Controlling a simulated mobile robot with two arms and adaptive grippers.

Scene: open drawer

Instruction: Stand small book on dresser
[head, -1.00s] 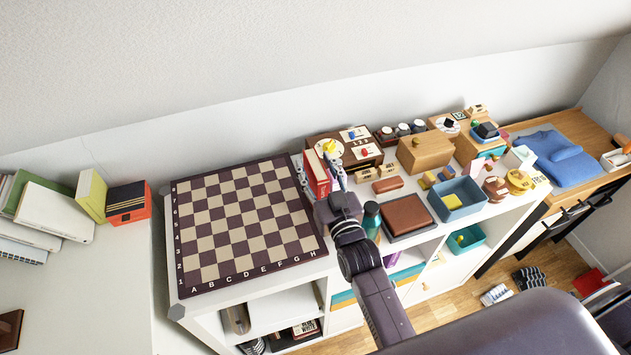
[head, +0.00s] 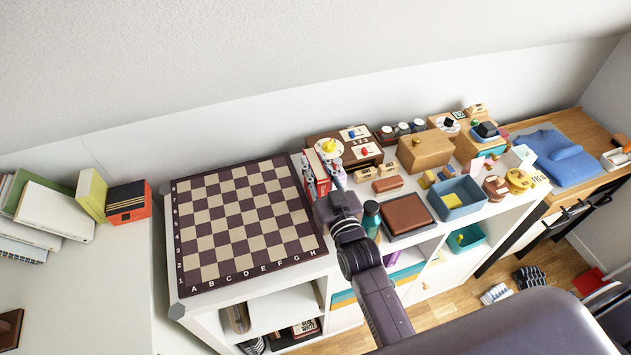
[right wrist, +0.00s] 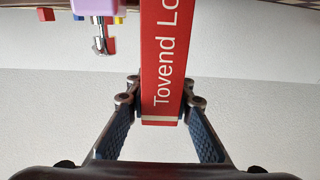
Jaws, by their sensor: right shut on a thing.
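The small book (head: 321,180) is red with white edges and stands upright on the white dresser (head: 255,312), beside the right edge of the chessboard. My right gripper (head: 323,177) is shut on it, one finger on each side. In the right wrist view the red spine (right wrist: 167,55), with white lettering "Tovend Lo", sits between the fingertips of my right gripper (right wrist: 160,98). The fingers hide part of the book in the head view, and I cannot tell whether its lower edge touches the dresser top. My left gripper is not in view.
The chessboard (head: 245,225) fills the dresser's left part. Right of the gripper are a green bottle (head: 371,218), a brown box (head: 407,215) and a blue bin (head: 456,198). A brown toy board (head: 362,157) stands behind. Little bare top shows near the book.

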